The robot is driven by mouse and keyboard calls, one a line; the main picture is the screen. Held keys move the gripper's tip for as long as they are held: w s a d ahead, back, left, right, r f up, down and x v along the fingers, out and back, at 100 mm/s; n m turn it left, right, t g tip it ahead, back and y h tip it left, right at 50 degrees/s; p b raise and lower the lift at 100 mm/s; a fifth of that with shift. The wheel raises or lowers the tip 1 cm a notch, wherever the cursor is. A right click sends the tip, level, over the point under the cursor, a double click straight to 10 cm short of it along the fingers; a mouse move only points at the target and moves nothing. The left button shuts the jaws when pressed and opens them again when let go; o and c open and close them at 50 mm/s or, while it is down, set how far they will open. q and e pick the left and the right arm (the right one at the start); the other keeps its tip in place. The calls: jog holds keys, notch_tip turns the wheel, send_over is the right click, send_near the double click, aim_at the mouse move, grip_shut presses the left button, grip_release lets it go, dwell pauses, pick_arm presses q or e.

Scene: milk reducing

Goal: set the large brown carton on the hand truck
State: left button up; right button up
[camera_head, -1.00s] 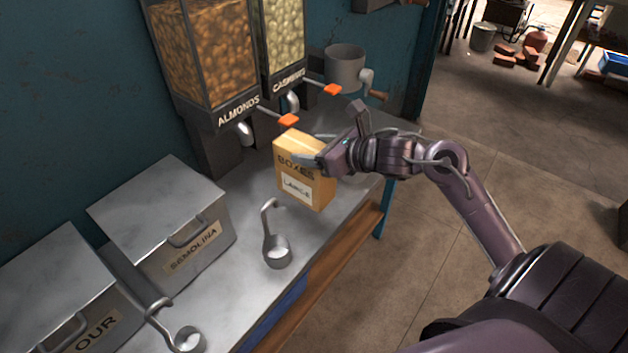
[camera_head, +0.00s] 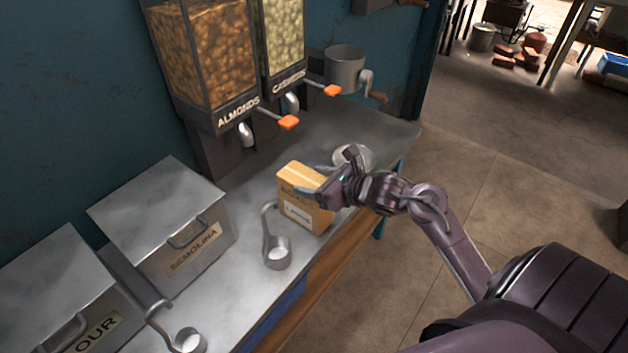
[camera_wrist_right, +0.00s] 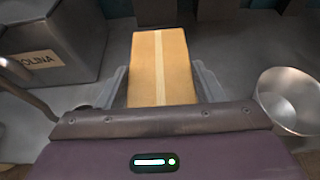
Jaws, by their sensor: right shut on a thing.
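The brown carton (camera_head: 304,212), with a white label reading "LARGE", is upright just over the metal counter near its front edge. I cannot tell whether its base touches the counter. My right gripper (camera_head: 318,188) is shut on the carton near its top, one finger on each side. In the right wrist view the carton's taped top (camera_wrist_right: 161,62) shows between the two fingers (camera_wrist_right: 160,85). My left gripper is not in view. I see no hand truck that I can make out clearly.
A metal scoop (camera_head: 277,252) lies just left of the carton, and a round metal bowl (camera_head: 353,157) stands behind my gripper. A semolina bin (camera_head: 165,228) is at left. Nut dispensers (camera_head: 238,112) and a grinder (camera_head: 345,68) line the wall. Floor at right is clear.

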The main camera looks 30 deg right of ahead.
jog(key=shift+f, duration=0.1)
jog(key=o, duration=1.7)
